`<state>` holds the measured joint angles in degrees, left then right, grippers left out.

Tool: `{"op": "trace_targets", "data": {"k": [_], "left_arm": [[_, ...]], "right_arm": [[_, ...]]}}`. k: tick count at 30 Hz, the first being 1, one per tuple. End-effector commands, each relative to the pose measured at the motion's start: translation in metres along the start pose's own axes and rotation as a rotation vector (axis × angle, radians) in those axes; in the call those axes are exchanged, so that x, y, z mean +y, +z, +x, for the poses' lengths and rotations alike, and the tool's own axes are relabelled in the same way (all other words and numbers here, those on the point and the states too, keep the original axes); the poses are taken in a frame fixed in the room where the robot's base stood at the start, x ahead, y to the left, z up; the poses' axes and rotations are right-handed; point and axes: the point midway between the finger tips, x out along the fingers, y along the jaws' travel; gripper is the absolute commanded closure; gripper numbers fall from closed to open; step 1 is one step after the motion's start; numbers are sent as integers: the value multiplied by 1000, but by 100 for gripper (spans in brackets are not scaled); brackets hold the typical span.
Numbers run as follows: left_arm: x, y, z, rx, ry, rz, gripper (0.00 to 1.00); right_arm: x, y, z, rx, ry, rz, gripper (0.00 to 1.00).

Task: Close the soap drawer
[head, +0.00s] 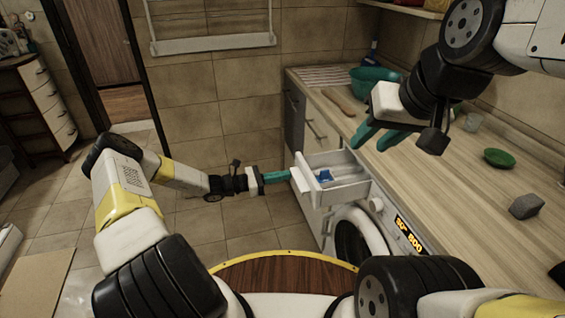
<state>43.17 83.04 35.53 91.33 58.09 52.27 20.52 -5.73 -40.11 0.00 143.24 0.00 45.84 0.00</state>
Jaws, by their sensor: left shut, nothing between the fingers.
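The white soap drawer (345,184) of the washing machine (373,238) is pulled out from under the counter, and something blue (325,176) shows inside it. My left gripper (288,177) is shut, its teal fingers pointing right with the tips at the drawer's white front. I cannot tell whether they touch it. My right gripper (374,143) is above the wooden counter, behind and right of the drawer. Its two teal fingers are apart, with no object seen between them.
The wooden counter (450,190) carries a teal bowl (376,80), a green dish (498,158) and a grey sponge-like block (526,206). Open tiled floor lies left of the drawer. A wooden cabinet (38,105) stands far left.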

Motion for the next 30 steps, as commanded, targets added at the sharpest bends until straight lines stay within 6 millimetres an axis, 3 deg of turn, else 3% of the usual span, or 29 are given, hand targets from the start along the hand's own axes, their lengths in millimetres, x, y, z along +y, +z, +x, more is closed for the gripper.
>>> {"op": "trace_targets", "data": {"k": [5,10,24,30], "left_arm": [[0,0,5,-1,-1,0,100],[-1,0,26,-1,-3,1,100],[-1,0,135,-2,-3,1,100],[-1,0,171,-1,-2,1,100]], "right_arm": [[0,0,0,0,0,0,64],[0,0,0,0,0,0,64],[0,0,0,0,0,0,64],[0,0,0,0,0,0,64]]}}
